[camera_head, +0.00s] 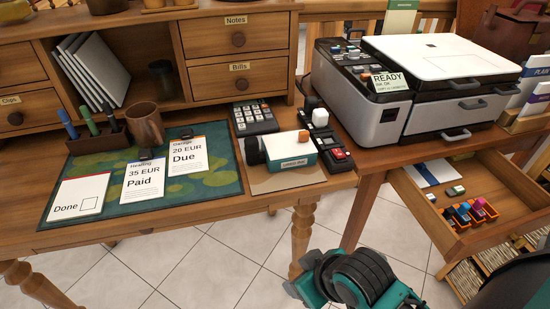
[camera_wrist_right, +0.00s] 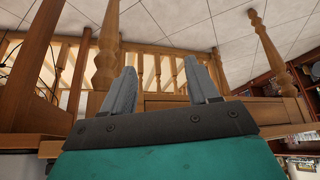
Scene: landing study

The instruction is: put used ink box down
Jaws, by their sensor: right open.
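A small box (camera_head: 299,160) with a teal side, a white top and a label too small to read surely stands on a beige mat (camera_head: 262,180) at the right of the desk. It appears to be the used ink box. An orange piece shows at its top edge. My right gripper (camera_wrist_right: 161,82) is open in the right wrist view, with nothing between its fingers. Wooden railing and turned posts lie beyond it. In the head view my right arm is at the bottom right, below and away from the box. My left gripper is not in view.
A printer (camera_head: 390,110) showing READY stands on the right table. Below it, an open drawer (camera_head: 498,232) holds coloured ink cartridges (camera_head: 470,213). A calculator (camera_head: 254,118), a mug (camera_head: 145,124), a pen holder (camera_head: 98,138) and papers (camera_head: 187,164) occupy the desk.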

